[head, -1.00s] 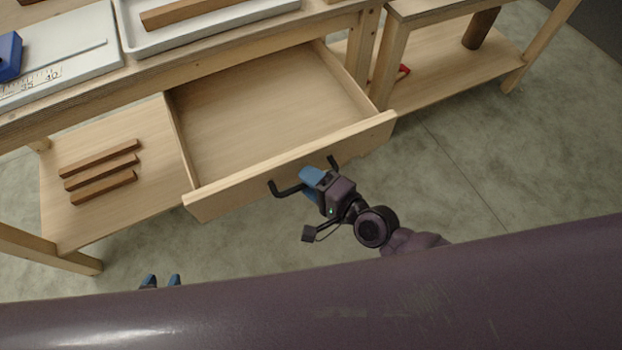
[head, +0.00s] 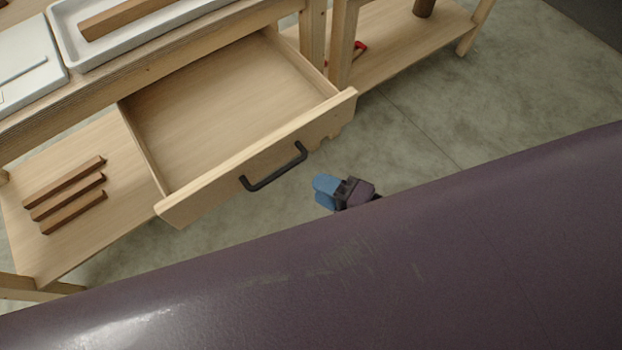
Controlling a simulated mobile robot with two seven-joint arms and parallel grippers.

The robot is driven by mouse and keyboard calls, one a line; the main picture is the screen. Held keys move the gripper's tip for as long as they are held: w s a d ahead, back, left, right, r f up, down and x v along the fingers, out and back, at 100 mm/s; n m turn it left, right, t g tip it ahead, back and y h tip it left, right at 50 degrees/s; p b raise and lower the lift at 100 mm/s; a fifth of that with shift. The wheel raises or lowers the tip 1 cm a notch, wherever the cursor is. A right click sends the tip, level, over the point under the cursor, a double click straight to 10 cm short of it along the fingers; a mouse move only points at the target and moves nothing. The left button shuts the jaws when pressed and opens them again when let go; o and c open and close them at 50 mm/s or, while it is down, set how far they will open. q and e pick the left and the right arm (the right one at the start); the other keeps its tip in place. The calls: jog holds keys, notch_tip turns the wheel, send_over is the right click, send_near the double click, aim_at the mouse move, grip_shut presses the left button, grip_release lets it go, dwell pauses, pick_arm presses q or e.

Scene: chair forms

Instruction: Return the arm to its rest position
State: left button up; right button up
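My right gripper (head: 326,187) shows in the head view just above the edge of my own dark body. Its blue fingers point left, and the rest of its arm is hidden. It is apart from the black drawer handle (head: 275,170), to the right of it. The fingers are seen at an angle that does not show whether there is a gap between them. The wooden drawer (head: 215,115) stands pulled out and empty. My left gripper is not in view.
Several wooden bars (head: 68,204) lie on the lower shelf (head: 85,235) at left. A white tray (head: 75,55) with a wooden block (head: 125,17) is on the bench top. A red object (head: 360,47) lies on the right shelf (head: 400,40). Bare floor (head: 440,120) lies right of the drawer.

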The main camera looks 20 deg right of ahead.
jog(key=shift+s+d+r, duration=0.1)
jog(key=shift+s+d, duration=0.05)
jog(key=shift+s, duration=0.05)
dwell(0.4)
jog(key=d+n+h+p, duration=0.3)
jog(key=d+n+h, duration=0.4)
jog(key=n, duration=0.7)
jog(key=s+d+f+m+g+h+p, duration=0.1)
jog(key=s+d+m+h+p, duration=0.1)
jog(key=s+d, duration=0.6)
jog(key=shift+d+h+p, duration=0.2)
jog(key=shift+h+p, duration=0.1)
jog(key=shift+h, duration=0.4)
